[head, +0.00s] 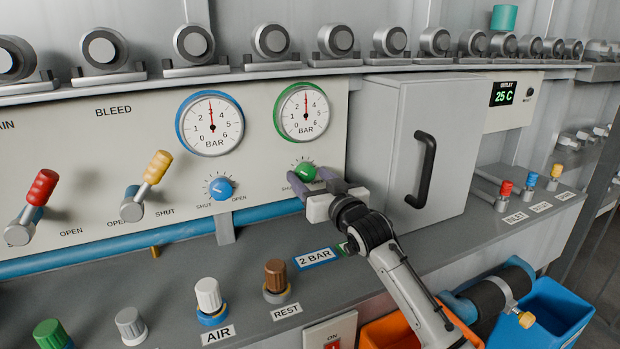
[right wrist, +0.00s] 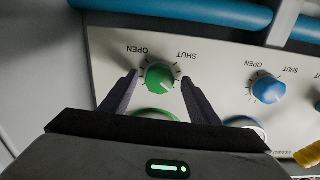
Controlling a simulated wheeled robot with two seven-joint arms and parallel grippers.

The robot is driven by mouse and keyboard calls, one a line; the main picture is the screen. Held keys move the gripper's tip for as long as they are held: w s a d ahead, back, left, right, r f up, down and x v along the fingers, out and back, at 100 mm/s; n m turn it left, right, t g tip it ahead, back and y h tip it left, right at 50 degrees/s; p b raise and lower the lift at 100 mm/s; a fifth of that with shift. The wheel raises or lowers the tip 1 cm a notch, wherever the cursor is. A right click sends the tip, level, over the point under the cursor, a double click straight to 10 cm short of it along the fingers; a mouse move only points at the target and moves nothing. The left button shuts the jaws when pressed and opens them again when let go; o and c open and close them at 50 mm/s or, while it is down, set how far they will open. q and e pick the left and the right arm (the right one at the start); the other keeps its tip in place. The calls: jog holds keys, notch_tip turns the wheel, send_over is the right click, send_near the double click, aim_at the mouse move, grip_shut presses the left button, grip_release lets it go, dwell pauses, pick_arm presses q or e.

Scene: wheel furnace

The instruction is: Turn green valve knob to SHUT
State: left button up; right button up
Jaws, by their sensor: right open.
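The green valve knob (head: 305,172) sits on the pale panel below the green-rimmed gauge (head: 302,112). It also shows in the right wrist view (right wrist: 158,77), upside down, with OPEN at its left and SHUT at its right there. Which way its pointer faces is hard to tell. My right gripper (head: 312,180) is open at the knob. In the right wrist view its two fingers (right wrist: 161,88) stand on either side of the knob, with gaps showing. My left gripper is not in view.
A blue valve knob (head: 221,188) is left of the green one. Red (head: 42,187) and yellow (head: 157,167) levers are farther left. A grey cabinet (head: 405,140) with a black handle stands right of the knob. A blue pipe (head: 120,239) runs below the panel.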

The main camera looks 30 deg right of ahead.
jog(key=shift+w, duration=0.2)
jog(key=c, duration=1)
pick_arm(q)
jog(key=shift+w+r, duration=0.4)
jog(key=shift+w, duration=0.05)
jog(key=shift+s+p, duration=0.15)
jog(key=shift+p, duration=0.15)
